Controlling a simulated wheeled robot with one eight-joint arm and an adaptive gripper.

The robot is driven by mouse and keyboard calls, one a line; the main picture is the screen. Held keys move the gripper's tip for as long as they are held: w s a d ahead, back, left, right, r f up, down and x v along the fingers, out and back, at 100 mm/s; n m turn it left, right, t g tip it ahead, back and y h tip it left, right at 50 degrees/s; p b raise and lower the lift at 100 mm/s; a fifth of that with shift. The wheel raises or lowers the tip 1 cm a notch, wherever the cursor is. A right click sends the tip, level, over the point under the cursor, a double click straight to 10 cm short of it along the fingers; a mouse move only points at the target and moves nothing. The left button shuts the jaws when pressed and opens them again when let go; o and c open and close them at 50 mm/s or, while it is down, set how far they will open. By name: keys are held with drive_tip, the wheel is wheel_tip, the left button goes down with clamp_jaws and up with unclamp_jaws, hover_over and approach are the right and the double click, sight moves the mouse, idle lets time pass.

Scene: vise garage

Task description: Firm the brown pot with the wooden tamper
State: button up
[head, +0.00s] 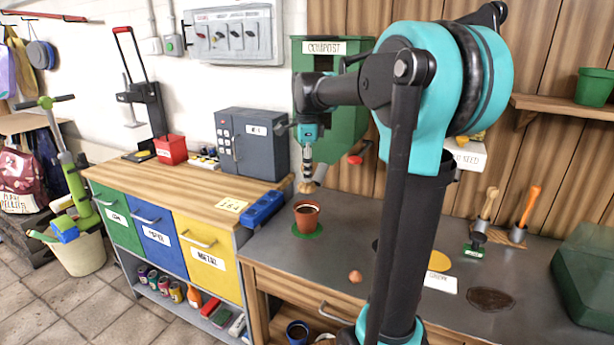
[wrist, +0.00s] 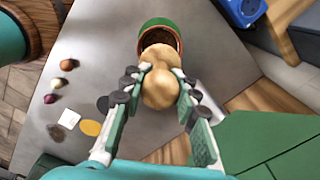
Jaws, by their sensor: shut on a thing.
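The brown pot (head: 306,218) is filled with dark soil and stands upright on a round green mat (head: 307,232) on the grey bench top. It also shows in the wrist view (wrist: 147,44). The wooden tamper (wrist: 160,90) is pale and rounded. My gripper (head: 307,172) points down and is shut on it, and the wrist view shows the fingers (wrist: 158,92) on both sides of it. The tamper's lower end (head: 306,187) hangs above the pot, apparently apart from the soil. In the wrist view the tamper covers part of the pot's opening.
A blue box (head: 263,209) lies left of the pot, and a green compost bin (head: 345,125) stands behind. A small brown bulb (head: 355,276), yellow disc (head: 439,261) and brown disc (head: 490,299) lie to the right. Two handled tools stand at the back right.

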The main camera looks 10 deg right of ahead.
drive_tip(key=shift+r, duration=2.25)
